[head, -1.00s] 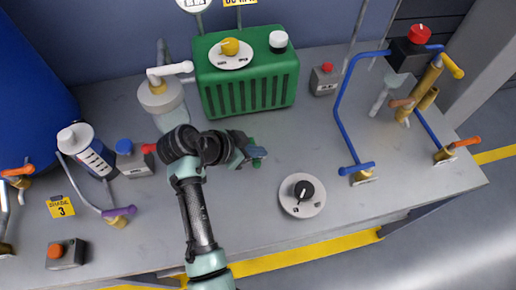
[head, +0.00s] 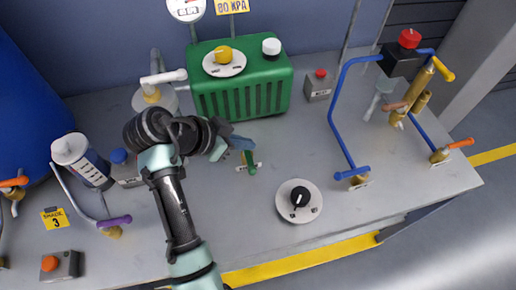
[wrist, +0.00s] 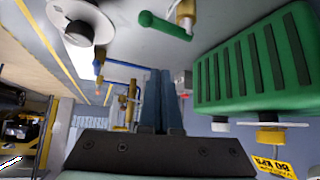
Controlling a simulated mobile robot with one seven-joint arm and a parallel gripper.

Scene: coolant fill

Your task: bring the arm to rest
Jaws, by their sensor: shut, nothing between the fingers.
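My arm reaches over the grey bench from the lower left in the head view. My gripper (head: 243,143) is shut and empty, its blue fingers pointing right, just above the green valve handle (head: 250,164) in the picture. I cannot tell from the head view how high above the bench it is. In the wrist view the two blue fingers (wrist: 161,75) lie side by side with nothing between them. The green handle (wrist: 165,25) and its brass stem show beyond them, apart from the fingers.
A green ribbed tank (head: 240,90) with a yellow knob stands behind my gripper. A black dial on a white disc (head: 299,201) lies to the right. Blue piping (head: 335,110) rises farther right. A syringe-like bottle (head: 82,160) and a grey box with a blue cap (head: 127,172) stand left.

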